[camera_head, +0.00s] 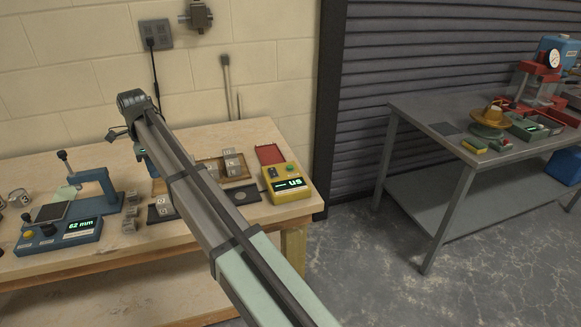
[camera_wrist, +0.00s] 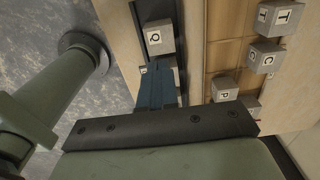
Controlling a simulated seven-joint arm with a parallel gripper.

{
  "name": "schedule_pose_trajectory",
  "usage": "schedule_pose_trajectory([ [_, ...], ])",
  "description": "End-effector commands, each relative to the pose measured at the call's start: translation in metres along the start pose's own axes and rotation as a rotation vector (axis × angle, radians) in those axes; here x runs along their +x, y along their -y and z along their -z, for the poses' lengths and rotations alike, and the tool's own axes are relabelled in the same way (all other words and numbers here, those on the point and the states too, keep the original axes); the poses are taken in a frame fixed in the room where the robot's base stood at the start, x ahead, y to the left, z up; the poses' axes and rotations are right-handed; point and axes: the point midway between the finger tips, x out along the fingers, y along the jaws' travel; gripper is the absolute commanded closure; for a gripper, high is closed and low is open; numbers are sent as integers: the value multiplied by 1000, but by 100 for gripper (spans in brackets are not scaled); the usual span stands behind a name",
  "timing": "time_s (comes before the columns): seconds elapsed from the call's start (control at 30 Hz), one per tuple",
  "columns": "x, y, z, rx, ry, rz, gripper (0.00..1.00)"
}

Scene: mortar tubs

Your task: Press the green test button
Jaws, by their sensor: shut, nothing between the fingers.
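My gripper is mostly hidden behind my arm in the head view. In the wrist view my gripper (camera_wrist: 158,84) is shut and empty, its fingers over the bench beside a grey cube marked Q (camera_wrist: 159,37).
Lettered cubes (camera_wrist: 268,56) lie in and around a wooden tray (camera_wrist: 226,55). A red plate (camera_head: 270,154) lies behind the yellow meter. A grey metal table (camera_head: 432,116) with red and blue equipment stands at right. Floor between the tables is clear.

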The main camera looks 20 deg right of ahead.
Motion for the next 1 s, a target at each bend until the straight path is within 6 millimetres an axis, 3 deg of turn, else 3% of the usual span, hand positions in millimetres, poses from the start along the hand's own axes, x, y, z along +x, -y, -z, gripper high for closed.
schedule_pose_trajectory([
  [0.23, 0, 1, 2, 3, 0, 0, 100],
  [0.37, 0, 7, 17, 23, 0, 0, 100],
  [0.57, 1, 27, 74, 99, -1, -1, 100],
  [1.0, 9, 52, 234, 302, -2, -8, 100],
])
